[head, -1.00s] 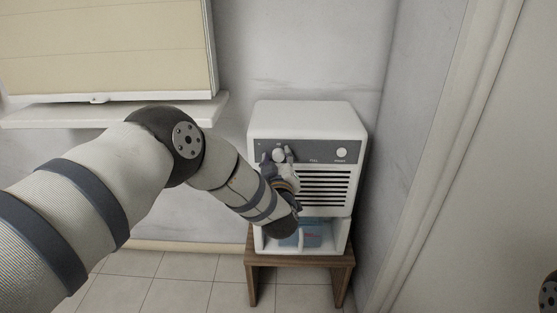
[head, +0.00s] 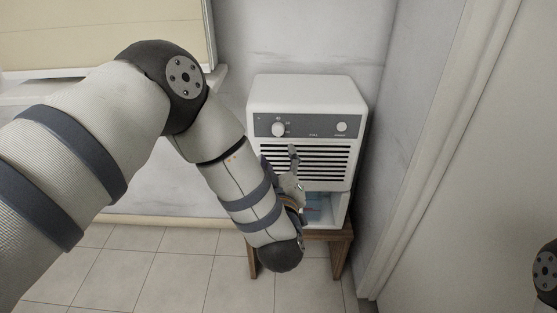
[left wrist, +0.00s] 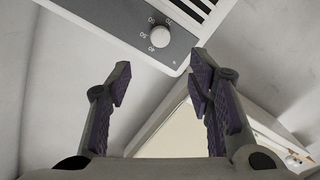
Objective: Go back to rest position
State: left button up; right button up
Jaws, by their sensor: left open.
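My left arm comes in from the left in the head view. Its gripper (head: 279,158) is in front of the white appliance's (head: 305,89) dark grille, below the control dial (head: 278,129). In the left wrist view the two fingers of the left gripper (left wrist: 160,72) are spread apart with nothing between them. The dial (left wrist: 159,37), with numbers around it, shows beyond the fingertips and apart from them. My right gripper is not in view.
The appliance stands on a small wooden stool (head: 342,250) by the wall corner. Its lower opening holds a bluish container (head: 313,205), partly hidden by my gripper. A window sill with a blind (head: 110,30) is at the upper left. Tiled floor (head: 150,262) is clear.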

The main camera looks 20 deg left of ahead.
pick_arm(q)
jog(key=shift+f, duration=0.1)
jog(key=s+f+m+g+h+p, duration=0.2)
jog(key=s+f+m+g+h, duration=0.5)
jog(key=s+f, duration=1)
jog(key=s+a+m+g, duration=0.1)
jog(key=s+g, duration=0.3)
jog(key=s, duration=0.7)
jog(key=s+a+f+m+g+y+p, duration=0.1)
jog(key=s+a+g, duration=0.2)
jog(key=s, duration=0.8)
jog(key=s+a+g, duration=0.2)
jog(key=s+g, duration=0.3)
jog(key=s, duration=0.5)
jog(key=shift+s+a+f+m+y, duration=0.3)
jog(key=shift+s+f+m, duration=0.1)
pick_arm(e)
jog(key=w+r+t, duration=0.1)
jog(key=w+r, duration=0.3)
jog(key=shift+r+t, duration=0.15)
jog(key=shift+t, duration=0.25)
pick_arm(q)
jog(key=shift+w, duration=0.1)
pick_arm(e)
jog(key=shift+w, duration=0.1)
